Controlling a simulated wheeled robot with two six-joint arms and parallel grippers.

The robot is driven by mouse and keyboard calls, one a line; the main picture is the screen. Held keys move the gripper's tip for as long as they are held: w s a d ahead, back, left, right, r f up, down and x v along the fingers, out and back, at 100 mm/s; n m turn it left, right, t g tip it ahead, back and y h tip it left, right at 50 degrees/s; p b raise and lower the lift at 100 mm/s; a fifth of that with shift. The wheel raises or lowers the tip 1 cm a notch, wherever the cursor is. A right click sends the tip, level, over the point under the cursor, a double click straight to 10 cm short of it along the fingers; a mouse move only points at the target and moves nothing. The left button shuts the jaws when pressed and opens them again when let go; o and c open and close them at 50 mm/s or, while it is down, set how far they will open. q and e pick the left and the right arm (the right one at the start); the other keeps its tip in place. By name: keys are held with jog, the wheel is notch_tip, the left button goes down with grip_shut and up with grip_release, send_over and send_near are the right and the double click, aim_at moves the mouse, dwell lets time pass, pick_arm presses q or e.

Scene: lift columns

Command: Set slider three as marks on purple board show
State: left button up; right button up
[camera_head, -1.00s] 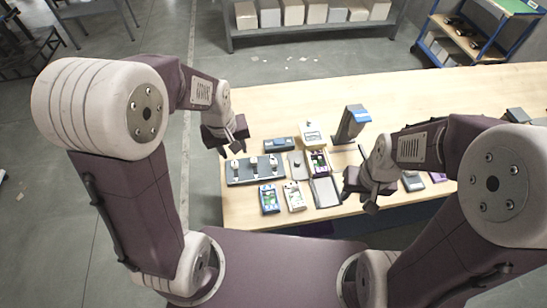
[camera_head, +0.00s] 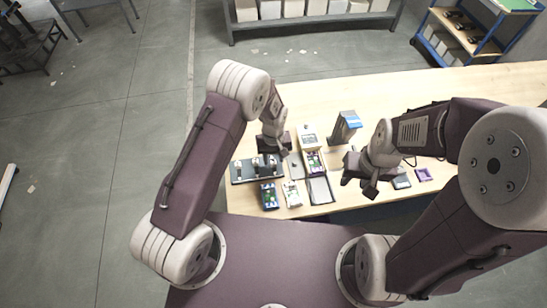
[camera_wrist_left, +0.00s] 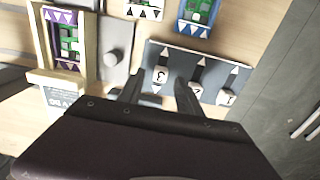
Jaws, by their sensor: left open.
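The dark slider panel (camera_head: 243,179) lies on the table; the left wrist view shows its white knobs. Slider three (camera_wrist_left: 161,75), marked 3, sits nearer the panel's upper edge there than slider two (camera_wrist_left: 196,89) and slider one (camera_wrist_left: 226,97). My left gripper (camera_head: 284,153) is over the panel's right end. In the left wrist view its open fingers (camera_wrist_left: 158,88) lie either side of knob three; contact cannot be told. The purple board (camera_wrist_left: 69,40), with white triangles and green blocks, stands in a cream frame; it also shows in the head view (camera_head: 315,162).
A blue board (camera_head: 269,196) and a white board (camera_head: 292,194) lie in front of the panel. A grey plate with a round knob (camera_wrist_left: 118,57) is beside it. A grey stand (camera_head: 346,127) rises behind. The table's back (camera_head: 440,90) is clear.

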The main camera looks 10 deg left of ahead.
pick_arm(q)
jog(key=shift+f, duration=0.95)
grip_shut()
dwell(0.7)
